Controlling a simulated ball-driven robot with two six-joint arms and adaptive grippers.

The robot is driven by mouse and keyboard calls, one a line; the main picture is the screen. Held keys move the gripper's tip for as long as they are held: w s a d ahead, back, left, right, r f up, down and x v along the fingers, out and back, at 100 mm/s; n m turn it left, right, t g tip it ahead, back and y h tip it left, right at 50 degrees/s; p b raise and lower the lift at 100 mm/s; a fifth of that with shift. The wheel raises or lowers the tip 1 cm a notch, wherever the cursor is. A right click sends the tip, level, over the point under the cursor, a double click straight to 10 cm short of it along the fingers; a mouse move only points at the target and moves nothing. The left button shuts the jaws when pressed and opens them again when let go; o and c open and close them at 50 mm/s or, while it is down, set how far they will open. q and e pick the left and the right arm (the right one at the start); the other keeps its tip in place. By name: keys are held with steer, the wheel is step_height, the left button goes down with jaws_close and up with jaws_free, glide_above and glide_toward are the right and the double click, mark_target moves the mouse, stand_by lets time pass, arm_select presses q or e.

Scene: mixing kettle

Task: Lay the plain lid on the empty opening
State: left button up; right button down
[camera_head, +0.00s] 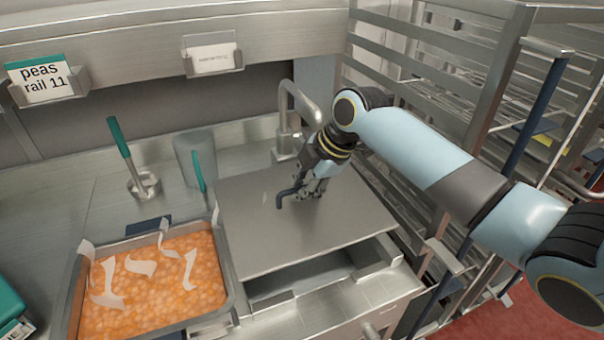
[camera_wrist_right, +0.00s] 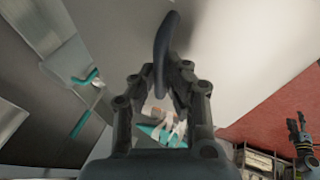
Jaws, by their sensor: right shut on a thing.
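The plain lid (camera_head: 270,235) is a flat grey metal plate with a dark blue handle (camera_head: 281,198). My right gripper (camera_head: 302,190) is shut on that handle, above the middle of the plate. In the right wrist view the handle (camera_wrist_right: 166,45) rises between the fingers of the right gripper (camera_wrist_right: 165,92), with the pale lid (camera_wrist_right: 225,70) behind. The lid covers most of the empty opening (camera_head: 285,290), whose front part shows below the lid's near edge. I cannot tell whether the lid touches the rim. My left gripper is not in view.
A pan (camera_head: 228,285) of orange food with pale strips on top sits left of the lid. A grey beaker (camera_head: 196,155) and a green-handled tool (camera_head: 120,137) stand behind it. A tap (camera_head: 290,100) rises behind the lid. A metal rack (camera_head: 470,90) stands at right.

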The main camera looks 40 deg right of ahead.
mark_target(303, 203)
steer(key=shift+w, duration=0.1)
steer(key=shift+f+b, duration=0.25)
steer(key=shift+b, duration=0.15)
step_height(303, 203, down, 5)
steer(key=b, duration=0.5)
steer(key=shift+r, duration=0.1)
steer(key=shift+p, duration=0.35)
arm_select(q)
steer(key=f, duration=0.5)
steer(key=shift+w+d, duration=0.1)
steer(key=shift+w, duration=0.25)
arm_select(e)
steer(key=shift+f+g, duration=0.2)
steer(key=shift+g, duration=0.1)
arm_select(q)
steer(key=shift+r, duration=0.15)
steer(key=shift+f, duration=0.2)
arm_select(e)
steer(key=shift+f, duration=0.3)
